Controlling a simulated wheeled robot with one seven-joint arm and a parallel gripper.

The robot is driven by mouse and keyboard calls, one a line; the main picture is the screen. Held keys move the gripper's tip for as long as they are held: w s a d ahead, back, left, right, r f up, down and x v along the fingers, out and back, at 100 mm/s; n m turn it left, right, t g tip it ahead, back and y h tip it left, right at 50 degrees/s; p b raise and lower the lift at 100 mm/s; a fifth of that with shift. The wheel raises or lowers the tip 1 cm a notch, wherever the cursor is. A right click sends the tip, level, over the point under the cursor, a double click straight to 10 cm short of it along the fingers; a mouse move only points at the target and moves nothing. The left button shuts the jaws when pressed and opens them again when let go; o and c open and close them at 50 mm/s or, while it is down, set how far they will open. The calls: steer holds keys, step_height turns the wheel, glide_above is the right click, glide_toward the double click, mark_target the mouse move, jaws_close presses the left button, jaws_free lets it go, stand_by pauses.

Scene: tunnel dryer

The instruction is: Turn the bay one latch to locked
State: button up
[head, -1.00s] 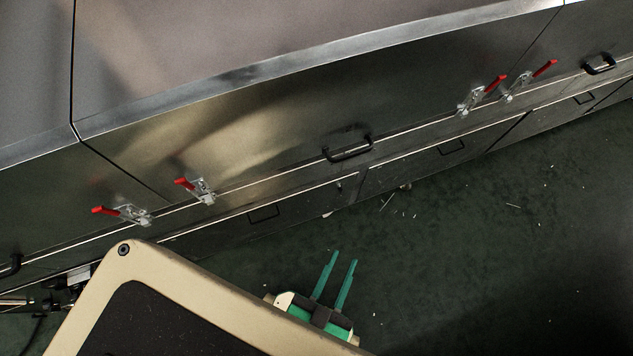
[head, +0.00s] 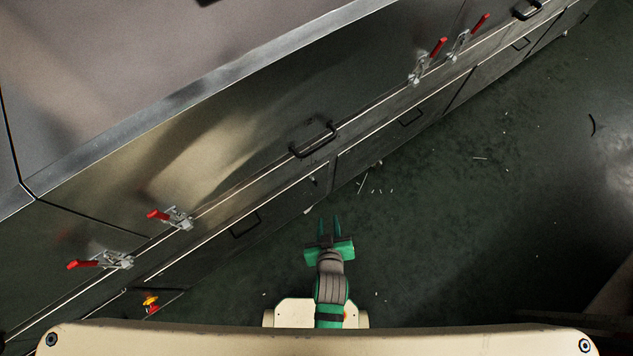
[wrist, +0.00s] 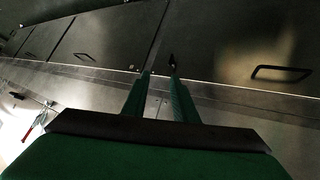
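Several red-handled toggle latches sit along the steel dryer front. In the head view, one pair is at lower left, a lower latch (head: 82,264) and an upper latch (head: 160,215). Another pair is at upper right, a left latch (head: 436,47) and a right latch (head: 477,23). I cannot tell which is the bay one latch; no label is readable. My gripper (head: 330,228) is over the floor beside the dryer, apart from every latch. Its green fingers are apart with nothing between them. In the wrist view, a red latch handle (wrist: 33,128) shows at lower left, away from the fingertips (wrist: 159,75).
A black handle (head: 312,138) sticks out between the latch pairs. Lower panels with thin handles (head: 245,223) run below. A yellow and red knob (head: 151,303) is at lower left. The dark green floor (head: 480,220) to the right is mostly clear, with small scraps.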

steer(key=w+f+n+g+y, duration=0.1)
steer(key=w+f+n+g, duration=0.15)
steer(key=w+f, duration=0.35)
steer(key=n+g+y, duration=0.2)
steer(key=g, duration=0.2)
glide_toward(317, 183)
steer(key=x, duration=1)
steer(key=shift+t, duration=0.25)
steer(key=shift+c, duration=0.4)
jaws_close()
